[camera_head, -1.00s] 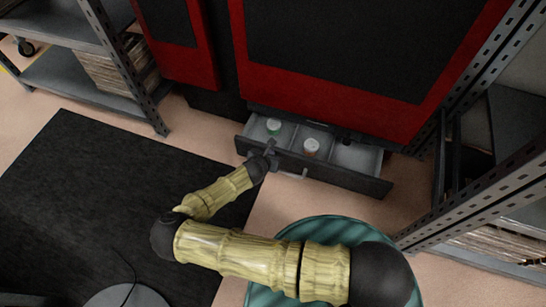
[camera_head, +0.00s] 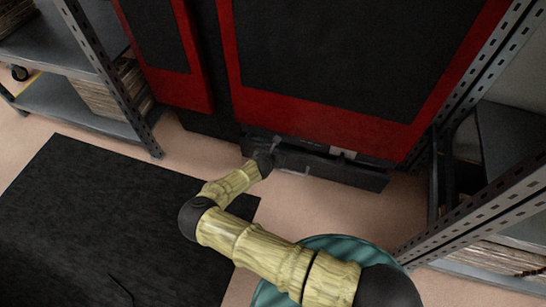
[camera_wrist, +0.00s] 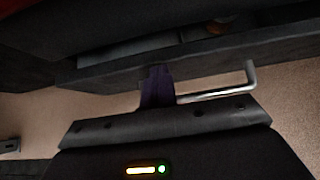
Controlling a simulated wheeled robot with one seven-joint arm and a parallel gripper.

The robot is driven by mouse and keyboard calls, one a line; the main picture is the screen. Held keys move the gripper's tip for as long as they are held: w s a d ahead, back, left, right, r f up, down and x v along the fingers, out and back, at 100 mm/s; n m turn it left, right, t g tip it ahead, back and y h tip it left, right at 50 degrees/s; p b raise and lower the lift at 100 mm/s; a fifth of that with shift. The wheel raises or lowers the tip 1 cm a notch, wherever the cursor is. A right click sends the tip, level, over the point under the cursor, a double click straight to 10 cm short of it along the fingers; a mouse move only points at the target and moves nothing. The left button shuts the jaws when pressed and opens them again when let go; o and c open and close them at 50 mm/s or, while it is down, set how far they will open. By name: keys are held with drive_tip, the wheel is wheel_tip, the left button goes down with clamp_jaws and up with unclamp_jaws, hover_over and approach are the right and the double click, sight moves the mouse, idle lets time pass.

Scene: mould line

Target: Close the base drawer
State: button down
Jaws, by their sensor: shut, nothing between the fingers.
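The base drawer (camera_head: 335,172) is a dark grey drawer low under the red and black machine cabinet. In the head view only a thin strip of its inside shows, so it stands slightly open. Its metal bar handle (camera_wrist: 220,92) sticks out from the front, and it also shows in the head view (camera_head: 293,173). My gripper (camera_wrist: 157,82) is shut and empty at the drawer front, beside the handle's left part. In the head view my gripper (camera_head: 268,155) is at the drawer's left end. It seems to touch the front, but exact contact is hard to tell.
The red and black cabinet (camera_head: 335,75) rises above the drawer. Metal shelving (camera_head: 95,120) stands at left and another rack (camera_head: 480,140) at right. A black mat (camera_head: 110,220) lies on the floor. A teal round object (camera_head: 335,245) sits under my arm. Floor before the drawer is clear.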

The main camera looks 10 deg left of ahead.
drive_tip(key=p+v, duration=0.8)
drive_tip(key=v, duration=0.9)
drive_tip(key=shift+s, duration=0.2)
drive_tip(key=shift+r, duration=0.1)
